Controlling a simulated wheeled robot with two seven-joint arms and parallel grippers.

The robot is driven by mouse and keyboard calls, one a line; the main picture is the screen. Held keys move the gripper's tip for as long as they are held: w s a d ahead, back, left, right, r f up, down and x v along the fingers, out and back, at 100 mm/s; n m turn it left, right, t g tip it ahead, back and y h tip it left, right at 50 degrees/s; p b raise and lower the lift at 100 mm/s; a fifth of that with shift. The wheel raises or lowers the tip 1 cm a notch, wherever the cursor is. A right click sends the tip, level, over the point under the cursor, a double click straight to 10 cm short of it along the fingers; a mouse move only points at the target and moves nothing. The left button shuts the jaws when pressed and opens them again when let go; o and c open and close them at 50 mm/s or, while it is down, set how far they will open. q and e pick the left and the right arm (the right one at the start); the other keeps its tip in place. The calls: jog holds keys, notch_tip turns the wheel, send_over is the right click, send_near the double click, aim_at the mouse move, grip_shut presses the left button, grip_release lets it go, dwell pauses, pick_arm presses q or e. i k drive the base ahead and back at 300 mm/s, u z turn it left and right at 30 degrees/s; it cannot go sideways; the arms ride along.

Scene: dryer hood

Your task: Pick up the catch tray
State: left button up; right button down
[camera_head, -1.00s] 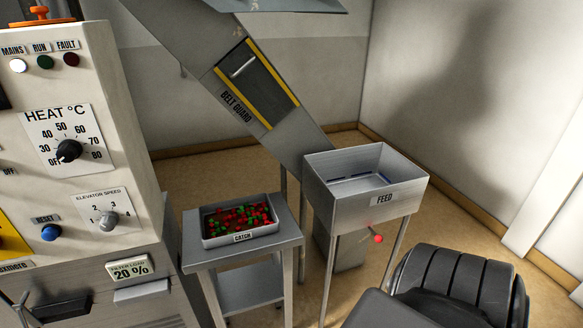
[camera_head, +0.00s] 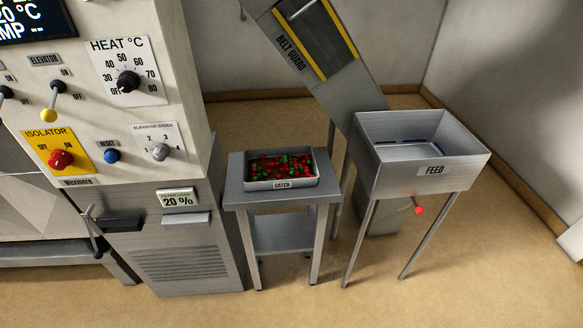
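The catch tray (camera_head: 283,184) is a shallow grey metal tray with a "CATCH" label on its front wall. It holds many small red and green pieces. It sits upright on top of a small grey metal stand (camera_head: 235,190), near the middle of the view. Neither of my grippers is in view, and nothing is touching the tray.
The "FEED" hopper (camera_head: 470,172) stands on legs close to the right of the stand. The control cabinet (camera_head: 190,240) stands close on the left. The belt guard chute (camera_head: 312,38) slopes down behind. The floor (camera_head: 330,305) in front is clear.

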aim_at(293, 166)
jog(key=z, duration=2.75)
jog(key=k, duration=0.7)
jog(key=u, duration=1.05)
